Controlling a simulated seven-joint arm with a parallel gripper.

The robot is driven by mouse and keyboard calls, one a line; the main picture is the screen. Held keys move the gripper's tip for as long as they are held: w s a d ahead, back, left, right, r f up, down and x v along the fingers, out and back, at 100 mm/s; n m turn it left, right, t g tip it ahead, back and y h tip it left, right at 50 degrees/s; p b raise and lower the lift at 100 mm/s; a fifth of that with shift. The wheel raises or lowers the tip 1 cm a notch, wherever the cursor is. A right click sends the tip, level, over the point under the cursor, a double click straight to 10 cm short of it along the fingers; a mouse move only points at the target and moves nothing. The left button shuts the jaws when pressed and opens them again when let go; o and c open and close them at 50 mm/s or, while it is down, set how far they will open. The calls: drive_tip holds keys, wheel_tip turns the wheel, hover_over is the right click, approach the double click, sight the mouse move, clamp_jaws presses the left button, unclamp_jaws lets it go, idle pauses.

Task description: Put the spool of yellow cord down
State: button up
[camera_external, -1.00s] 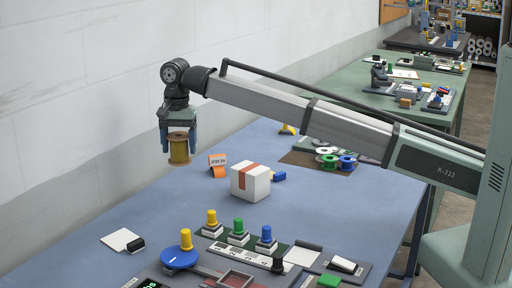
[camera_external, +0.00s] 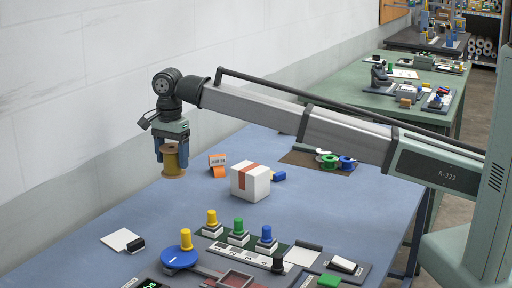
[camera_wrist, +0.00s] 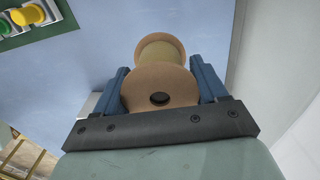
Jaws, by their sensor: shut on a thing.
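The spool of yellow cord (camera_external: 174,160) has brown flanges and a yellowish wound middle. My gripper (camera_external: 171,150) is shut on it, with a blue finger on each side. The spool hangs above the left part of the blue table and appears apart from it. In the wrist view the spool (camera_wrist: 160,86) sits between the two blue fingers of my gripper (camera_wrist: 160,92), its near flange with a dark centre hole facing the camera. Blue table surface shows beyond the spool.
A white box with an orange stripe (camera_external: 251,183) and an orange tag (camera_external: 217,165) stand to the right. Yellow, green and blue knobs (camera_external: 238,229) and a blue disc (camera_external: 180,257) are nearer the front. A white card (camera_external: 120,240) lies front left. Table (camera_external: 165,210) between is clear.

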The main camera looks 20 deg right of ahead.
sight(172, 147)
drive_tip(key=shift+f, duration=4.2)
drive_tip(key=shift+f, duration=0.1)
drive_tip(key=o, duration=1.1)
wheel_tip(172, 147, up, 12)
drive_tip(key=shift+r, duration=0.15)
